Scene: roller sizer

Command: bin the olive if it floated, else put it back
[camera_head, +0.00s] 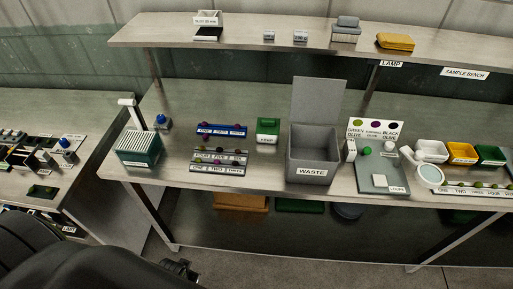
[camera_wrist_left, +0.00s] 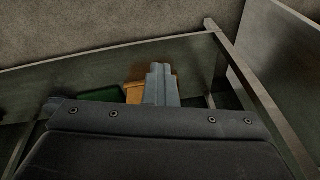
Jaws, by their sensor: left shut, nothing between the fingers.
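Several small dark olives sit in a numbered rack (camera_head: 219,160) labelled ONE, TWO, THREE and more, and others sit in a blue rack (camera_head: 222,131) behind it. More olives sit in a numbered rack (camera_head: 475,190) at the right. I cannot tell which olive is the one in question, and no olive is seen floating. A grey bin (camera_head: 312,172) labelled WASTE stands mid-bench with its lid upright and open. My left gripper (camera_wrist_left: 162,70) is shut and empty, over the floor in front of the bench.
A green ribbed box (camera_head: 138,150) stands at the bench's left end. A small green box (camera_head: 268,130) is left of the bin. An olive sign (camera_head: 375,128), a grey plate (camera_head: 380,178), a magnifier (camera_head: 430,176) and coloured trays (camera_head: 462,152) are to the right. A shelf (camera_head: 270,28) runs above.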

